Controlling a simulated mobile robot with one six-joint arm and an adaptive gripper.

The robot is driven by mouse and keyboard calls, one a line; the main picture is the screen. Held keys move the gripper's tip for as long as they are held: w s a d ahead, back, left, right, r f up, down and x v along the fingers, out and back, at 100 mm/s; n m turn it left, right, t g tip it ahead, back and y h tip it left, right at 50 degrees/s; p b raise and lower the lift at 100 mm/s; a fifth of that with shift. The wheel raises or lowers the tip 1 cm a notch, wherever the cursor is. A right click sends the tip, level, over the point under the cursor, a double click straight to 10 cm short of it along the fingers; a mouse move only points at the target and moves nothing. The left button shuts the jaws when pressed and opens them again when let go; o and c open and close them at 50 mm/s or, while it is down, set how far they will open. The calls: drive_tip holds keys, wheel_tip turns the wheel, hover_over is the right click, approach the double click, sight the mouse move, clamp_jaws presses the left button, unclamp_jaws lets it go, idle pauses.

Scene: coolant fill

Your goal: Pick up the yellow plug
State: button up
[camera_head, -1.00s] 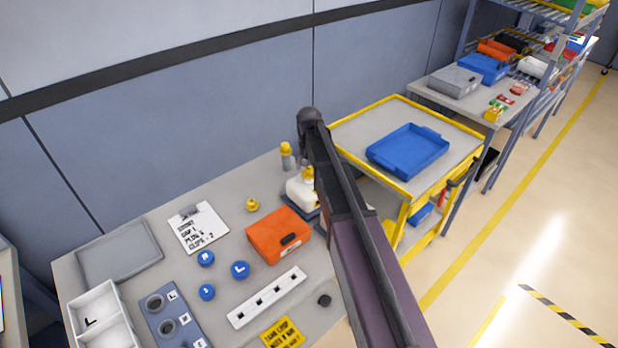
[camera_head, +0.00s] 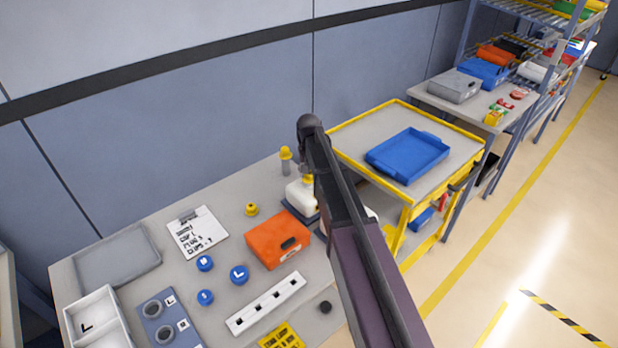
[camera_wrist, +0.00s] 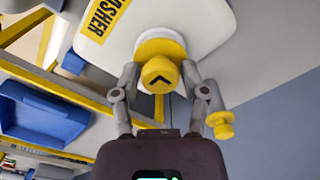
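A white jug (camera_head: 298,197) with a yellow cap (camera_head: 308,179) stands behind that case, partly hidden by my arm. In the wrist view my gripper (camera_wrist: 160,78) is open, its fingers on either side of a yellow cap (camera_wrist: 160,62) with a black arrow, on the white jug (camera_wrist: 205,28). I cannot tell whether the fingers touch it. Another yellow knobbed piece (camera_wrist: 219,123) shows beyond the right finger. My gripper's fingertips are hidden in the head view.
A grey bottle with a yellow top (camera_head: 286,160) stands by the wall. The orange case (camera_head: 277,240), blue caps (camera_head: 239,274), a white slotted strip (camera_head: 265,304) and a clipboard (camera_head: 197,233) lie on the table. A yellow-edged trolley (camera_head: 350,130) with a blue tray (camera_head: 408,156) stands right.

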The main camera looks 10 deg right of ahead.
drive_tip(key=shift+c, duration=1)
drive_tip(key=shift+r, duration=0.2)
wheel_tip(320, 180, up, 4)
drive_tip(key=p, duration=0.4)
drive_tip(key=shift+f, duration=0.15)
drive_tip(key=s, duration=1.6)
drive_tip(key=shift+r+p, duration=0.45)
